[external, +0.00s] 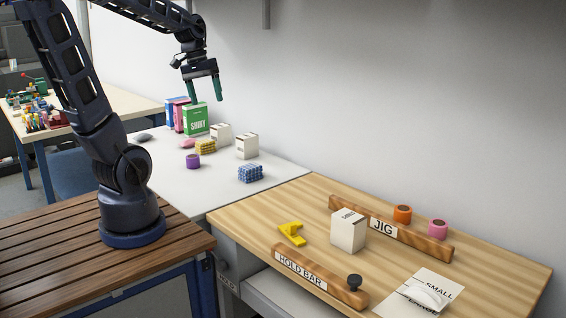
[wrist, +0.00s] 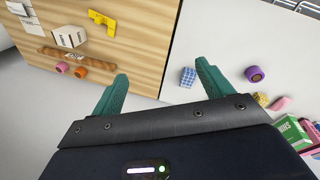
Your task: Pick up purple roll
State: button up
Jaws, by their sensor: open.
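The purple roll (external: 193,161) stands on the white table, left of a blue checked block. In the wrist view the purple roll (wrist: 255,74) is to the right of the fingers, on the white surface. My gripper (external: 204,90) is open and empty, raised above the white table near the green box. Its two green fingers (wrist: 158,88) are spread apart in the wrist view, with nothing between them. The gripper is well above the roll and apart from it.
A blue checked block (external: 250,173), a yellow block (external: 205,146), white boxes (external: 247,146) and a green box (external: 195,119) stand around the roll. The wooden bench holds a jig bar (external: 385,232), an orange roll (external: 403,214) and a pink roll (external: 438,229).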

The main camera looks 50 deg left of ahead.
jog(key=w+a+f+n+h, duration=0.4)
jog(key=w+a+f+n, duration=0.2)
jog(key=a, duration=0.3)
jog(key=w+a+f+n+h, duration=0.5)
jog(key=w+a+f, duration=0.1)
jog(key=a, duration=0.3)
jog(key=s+a+f+n+t+h, duration=0.1)
jog(key=a+f+n+t, duration=0.4)
jog(key=a+f, duration=0.45)
jog(key=s+a+f+n+t+h, duration=0.1)
jog(key=a+f+n+t, duration=0.5)
jog(key=a, duration=0.7)
send_near(196, 156)
jog(key=x, duration=0.2)
jog(key=shift+w+d, duration=0.1)
jog(key=shift+d, duration=0.3)
jog(key=shift+w+d+f, duration=0.15)
jog(key=shift+f, duration=0.05)
jog(key=shift+x, duration=3.6)
jog(key=shift+r, duration=0.1)
jog(key=c, duration=1.1)
